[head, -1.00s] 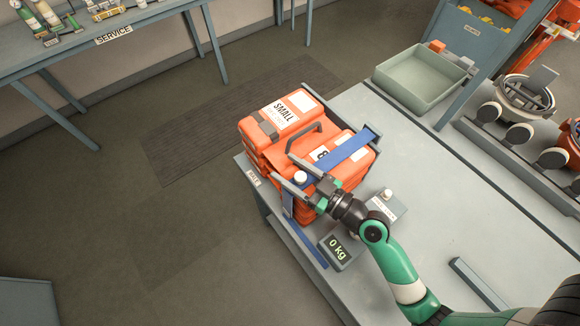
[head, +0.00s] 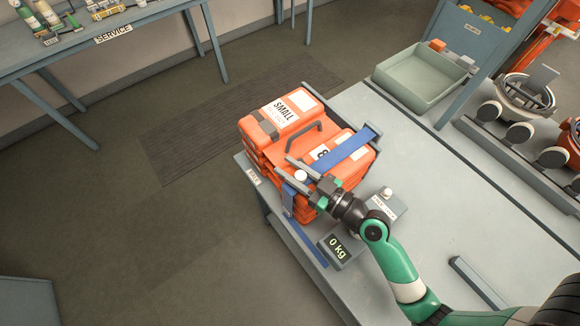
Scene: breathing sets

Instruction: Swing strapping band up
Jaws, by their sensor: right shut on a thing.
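A blue strapping band (head: 350,146) lies across the top of the orange cases (head: 283,143), which are stacked at the bench's corner. The band runs down at the front left, where another blue piece (head: 287,197) hangs near my right gripper. My right gripper (head: 293,172) is at the front side of the stack, its fingers pointing left, and is shut on the strapping band. The gripper hides part of the band and the cases. A small white knob (head: 301,176) shows between the fingers. My left gripper is not in view.
A scale display (head: 338,247) reading "0 kg" and a small box with a white knob (head: 387,194) stand right of the stack. A green-grey tray (head: 420,77) is at the back. The bench top (head: 440,190) is mostly clear on the right.

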